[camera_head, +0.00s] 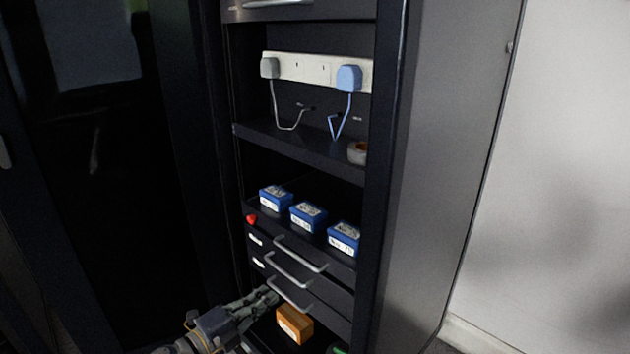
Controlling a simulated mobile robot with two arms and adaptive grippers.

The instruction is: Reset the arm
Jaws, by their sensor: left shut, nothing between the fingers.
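My left gripper (268,296) comes in from the bottom left. It is shut and empty, its fingertips in front of the lower drawers of the dark cabinet (430,160). It appears close to the lowest drawer handle (289,295), but I cannot tell whether it touches it. My left arm (215,328) runs out of the bottom edge of the head view. My right gripper does not show.
Several blue boxes (308,216) stand on the drawer unit beside a red button (251,219). An orange box (294,324) sits below the drawers, close to my gripper. A power strip (297,67) with grey and blue plugs hangs above a shelf holding a roll (357,153).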

